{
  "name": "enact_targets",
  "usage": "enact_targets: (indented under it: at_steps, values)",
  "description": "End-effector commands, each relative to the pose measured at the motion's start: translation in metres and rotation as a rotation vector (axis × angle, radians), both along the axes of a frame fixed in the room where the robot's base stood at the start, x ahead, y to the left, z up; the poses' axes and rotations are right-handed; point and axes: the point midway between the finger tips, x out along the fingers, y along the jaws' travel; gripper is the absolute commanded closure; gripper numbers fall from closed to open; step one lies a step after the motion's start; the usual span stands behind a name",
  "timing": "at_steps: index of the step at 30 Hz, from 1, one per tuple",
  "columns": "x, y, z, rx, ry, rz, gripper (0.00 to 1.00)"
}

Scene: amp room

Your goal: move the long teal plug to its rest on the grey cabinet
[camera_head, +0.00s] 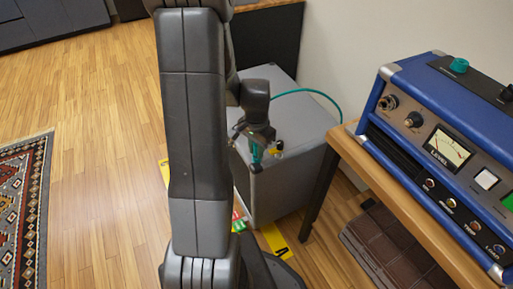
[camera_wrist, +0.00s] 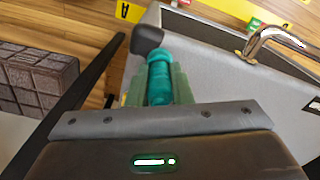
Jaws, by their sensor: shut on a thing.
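The long teal plug (camera_wrist: 160,78) is held lengthwise between the fingers of my gripper (camera_wrist: 159,88) in the wrist view. In the head view the plug (camera_head: 256,154) shows small and partly hidden at my gripper (camera_head: 257,160), over the front part of the grey cabinet (camera_head: 287,186). A teal cable (camera_head: 312,92) curves from behind my wrist to the right, towards the wall. In the wrist view the cabinet (camera_wrist: 215,65) lies below the plug, and a bent chrome bar (camera_wrist: 284,32) stands on it to the right. I cannot tell whether the plug touches the cabinet.
A blue amplifier (camera_head: 450,160) stands on a wooden table (camera_head: 400,205) at the right, close to the cabinet. A brown textured box (camera_head: 395,255) lies under the table. Yellow markings (camera_head: 274,240) are on the floor by the cabinet. Open floor (camera_head: 105,130) and a patterned rug (camera_head: 22,200) are at left.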

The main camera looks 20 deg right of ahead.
Motion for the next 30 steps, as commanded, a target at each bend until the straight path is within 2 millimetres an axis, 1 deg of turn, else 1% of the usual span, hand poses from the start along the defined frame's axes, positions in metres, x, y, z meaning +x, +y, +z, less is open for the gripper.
enact_targets:
  at_steps: [5,6,9,17,20,23,26,30]
  values:
    - [0.000,0.000,0.000,0.000,0.000,0.000,1.00]
    - [0.000,0.000,0.000,0.000,0.000,0.000,0.73]
    - [0.000,0.000,0.000,0.000,0.000,0.000,0.55]
    - [0.000,0.000,0.000,0.000,0.000,0.000,0.55]
    - [0.000,0.000,0.006,0.000,0.000,0.000,0.55]
    - [0.001,0.000,0.020,-0.002,-0.003,0.000,0.55]
    - [0.001,0.000,0.041,-0.002,-0.004,0.000,0.55]
    - [0.001,0.000,0.075,-0.002,-0.004,0.000,0.55]
